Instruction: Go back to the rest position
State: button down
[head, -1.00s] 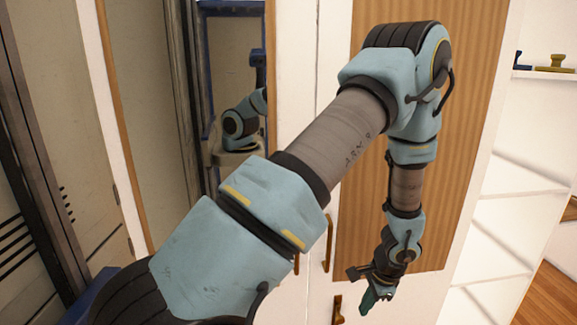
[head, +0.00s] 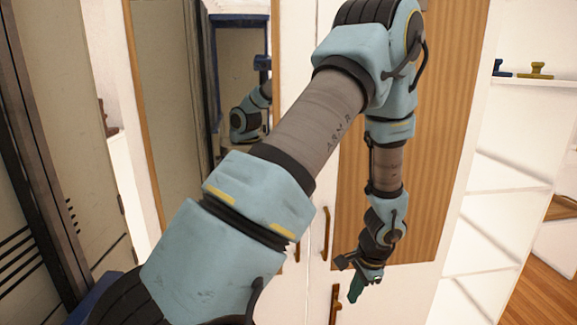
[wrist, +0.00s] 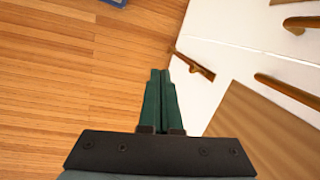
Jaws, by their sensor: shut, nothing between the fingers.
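My gripper (head: 355,290) hangs at the end of my bent arm, pointing down in front of the cabinet (head: 420,200) in the head view. In the wrist view its green fingers (wrist: 159,100) are together with nothing between them. The wood floor (wrist: 80,90) lies below and to the left of the fingers. The white cabinet front with its brown handles lies to their right. No object is held.
A brown handle (head: 335,303) is close beside my gripper in the head view. A mirror (head: 245,90) on the left reflects my arm. White shelves (head: 500,190) stand at the right, with blue and olive-yellow items on top. Open floor shows at lower right.

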jog(key=s+a+r+n+h+p, duration=0.1)
jog(key=s+a+r+n+p, duration=0.1)
jog(key=a+r+n, duration=0.4)
jog(key=s+a+r+n+h+p, duration=0.1)
jog(key=a+r+n+p, duration=0.3)
jog(key=a+r, duration=1.3)
notch_tip(320, 180, up, 4)
jog(key=n, duration=0.3)
jog(key=shift+s+f+n+p, duration=0.15)
jog(key=shift+s+n+p, duration=0.15)
jog(key=shift+s, duration=0.05)
